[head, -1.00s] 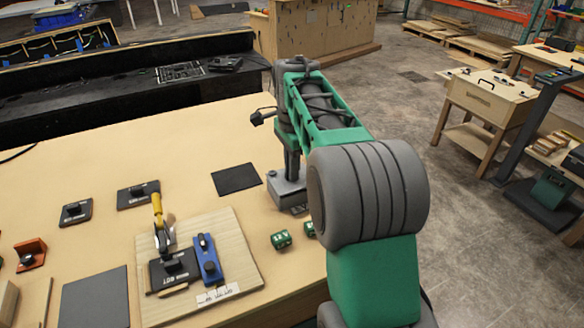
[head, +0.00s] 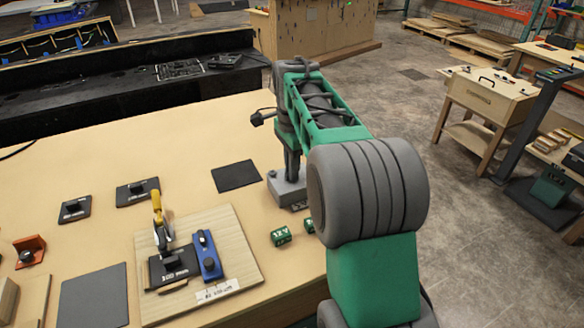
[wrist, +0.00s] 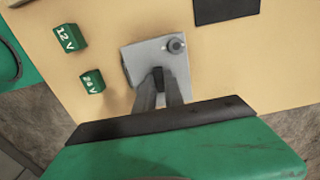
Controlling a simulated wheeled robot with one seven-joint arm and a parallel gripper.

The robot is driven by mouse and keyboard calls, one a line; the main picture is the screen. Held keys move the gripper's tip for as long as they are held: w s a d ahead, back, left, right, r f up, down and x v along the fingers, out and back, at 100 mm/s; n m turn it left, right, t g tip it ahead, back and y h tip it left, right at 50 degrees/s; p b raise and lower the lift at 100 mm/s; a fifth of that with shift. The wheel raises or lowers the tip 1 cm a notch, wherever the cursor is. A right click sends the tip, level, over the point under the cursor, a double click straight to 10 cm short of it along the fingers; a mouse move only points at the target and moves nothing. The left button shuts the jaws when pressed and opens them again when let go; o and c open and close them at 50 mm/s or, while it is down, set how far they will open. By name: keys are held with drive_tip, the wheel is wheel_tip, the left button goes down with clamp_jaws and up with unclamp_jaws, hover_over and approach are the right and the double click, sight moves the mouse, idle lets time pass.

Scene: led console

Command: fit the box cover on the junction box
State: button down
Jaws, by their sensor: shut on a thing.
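My gripper (head: 292,178) points down at the right part of the table, and its fingers show in the wrist view (wrist: 160,88). The fingers are shut on a dark upright grip on a light grey, box-shaped piece (head: 283,191), which I take for the box cover. In the wrist view the grey piece (wrist: 145,60) lies under the fingers, with a round knob-like part (wrist: 175,45) at one corner. A small label shows on its near side in the head view. I cannot tell a separate junction box from it, nor whether the piece touches the table.
Two green blocks, marked 12 V (wrist: 68,37) and 24 V (wrist: 91,81), lie close by. A dark flat pad (head: 236,176) lies behind. A wooden board (head: 220,220) with a blue part (head: 207,256) and a yellow-handled clamp (head: 158,210) is at left. The table's right edge is near.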

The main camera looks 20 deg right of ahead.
drive_tip(key=c, duration=1.4)
unclamp_jaws()
drive_tip(key=shift+o, duration=0.2)
wheel_tip(320, 180, up, 8)
drive_tip(key=shift+f, duration=0.1)
